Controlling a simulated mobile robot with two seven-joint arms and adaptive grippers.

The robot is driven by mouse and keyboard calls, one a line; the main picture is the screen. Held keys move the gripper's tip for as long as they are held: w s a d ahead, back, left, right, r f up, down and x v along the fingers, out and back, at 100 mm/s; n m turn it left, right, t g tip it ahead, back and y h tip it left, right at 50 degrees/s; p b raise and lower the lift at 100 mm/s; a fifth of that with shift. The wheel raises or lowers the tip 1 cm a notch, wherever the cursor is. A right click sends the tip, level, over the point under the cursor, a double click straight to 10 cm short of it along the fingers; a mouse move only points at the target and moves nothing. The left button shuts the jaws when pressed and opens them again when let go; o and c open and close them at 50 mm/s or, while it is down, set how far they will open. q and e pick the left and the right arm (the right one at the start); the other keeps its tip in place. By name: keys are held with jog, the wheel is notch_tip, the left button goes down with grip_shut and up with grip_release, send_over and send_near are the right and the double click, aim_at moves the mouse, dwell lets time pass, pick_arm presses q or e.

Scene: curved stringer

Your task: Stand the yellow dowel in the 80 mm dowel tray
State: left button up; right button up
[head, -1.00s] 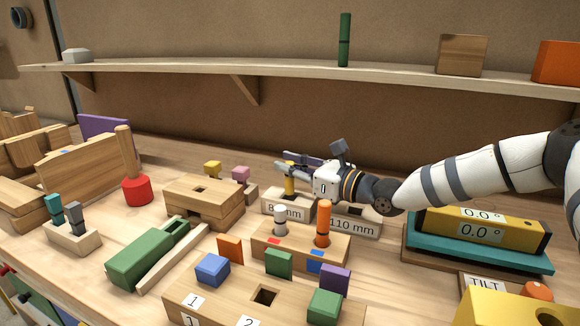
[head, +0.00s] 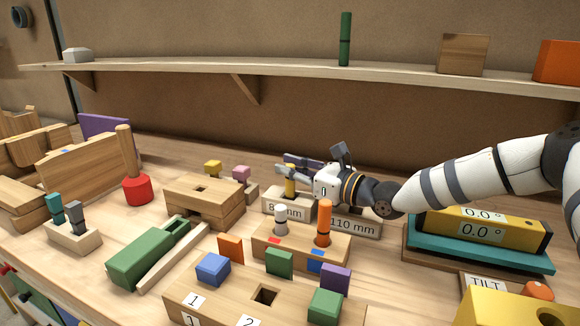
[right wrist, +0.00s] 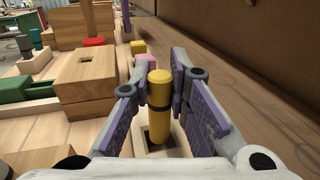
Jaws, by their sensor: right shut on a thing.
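The yellow dowel (head: 290,186) stands upright at the 80 mm dowel tray (head: 274,206), the pale wooden block with the partly covered 80 mm label. In the right wrist view the dowel (right wrist: 159,95) has a dark band, and its lower end is at the dark square recess of the tray (right wrist: 178,142). I cannot tell how deep it sits. My right gripper (head: 291,172) is shut on the dowel, with a purple-padded finger on each side (right wrist: 160,92). My left gripper is not in view.
The 110 mm tray (head: 368,228) adjoins on the right, under my right wrist. A block with white and orange pegs (head: 300,243) stands in front. A wooden box (head: 204,203) and a pink block (head: 241,173) are to the left. A shelf (head: 300,70) runs above.

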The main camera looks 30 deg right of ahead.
jog(key=shift+f+b, duration=0.3)
jog(key=shift+f, duration=1.05)
jog(key=o, duration=0.9)
notch_tip(320, 180, up, 10)
jog(key=shift+r, duration=0.2)
